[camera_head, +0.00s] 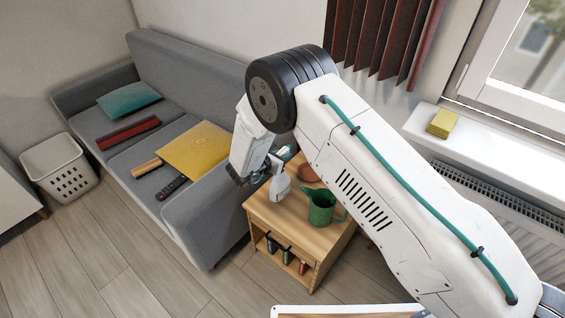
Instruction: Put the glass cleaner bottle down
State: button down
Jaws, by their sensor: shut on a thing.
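The glass cleaner bottle (281,187) is a pale spray bottle with a teal head. It is upright at the left part of the wooden side table's top (285,217). My gripper (271,169) is shut on the bottle near its head. My arm hides part of the grip and the far side of the table. I cannot tell whether the bottle's base touches the tabletop.
A green watering can (322,207) and a brown bowl-like thing (309,172) stand close to the bottle's right. Several small bottles (286,257) sit on the table's lower shelf. The grey sofa (203,217) borders the table's left. The front-left tabletop is clear.

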jog(key=shift+f, duration=1.65)
jog(key=c, duration=1.3)
grip_release()
jog(key=shift+f, duration=0.2)
jog(key=shift+o, duration=0.2)
jog(key=shift+r, duration=0.2)
jog(key=v, duration=1.2)
jog(key=shift+r, duration=0.1)
